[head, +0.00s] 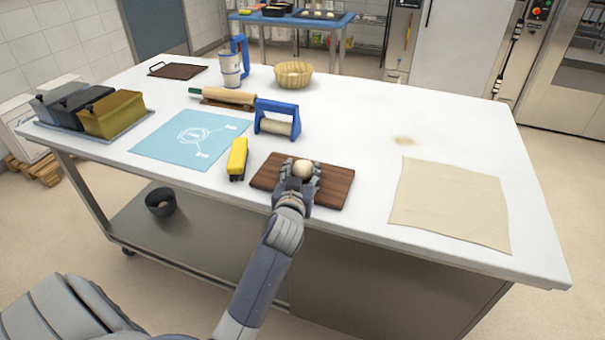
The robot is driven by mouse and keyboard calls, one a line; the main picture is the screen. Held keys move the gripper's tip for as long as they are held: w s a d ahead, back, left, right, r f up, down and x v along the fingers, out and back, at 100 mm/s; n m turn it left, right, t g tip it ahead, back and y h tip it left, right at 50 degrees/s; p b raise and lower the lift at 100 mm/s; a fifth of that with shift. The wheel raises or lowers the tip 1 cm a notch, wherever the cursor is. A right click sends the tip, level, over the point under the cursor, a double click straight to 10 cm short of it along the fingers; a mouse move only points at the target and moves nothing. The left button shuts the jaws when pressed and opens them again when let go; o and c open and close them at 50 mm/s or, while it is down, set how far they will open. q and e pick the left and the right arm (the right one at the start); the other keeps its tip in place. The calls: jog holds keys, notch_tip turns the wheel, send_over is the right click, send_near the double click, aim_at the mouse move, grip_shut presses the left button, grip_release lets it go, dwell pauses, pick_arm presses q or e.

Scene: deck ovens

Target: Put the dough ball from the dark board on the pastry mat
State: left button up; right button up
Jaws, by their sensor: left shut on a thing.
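The dough ball (303,168) is small, round and cream-coloured. My left gripper (302,178) is shut on it, over the dark board (335,188) near the front edge of the table. I cannot tell whether the ball still touches the board; the fingers hide its lower part. The pastry mat (165,145), light blue with white markings, lies flat to the left of the board and is empty. My right gripper is out of view.
A yellow-handled tool (238,158) and a blue-framed roller (278,122) stand between board and mat. A rolling pin (225,96) lies behind the mat, loaf tins (112,115) stand left. A beige cloth (450,205) lies right.

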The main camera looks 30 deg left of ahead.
pick_arm(q)
jog(key=shift+s+d+r, duration=0.1)
jog(key=shift+r, duration=0.05)
jog(key=o, duration=0.7)
jog(key=shift+f, duration=0.2)
jog(key=o, duration=0.4)
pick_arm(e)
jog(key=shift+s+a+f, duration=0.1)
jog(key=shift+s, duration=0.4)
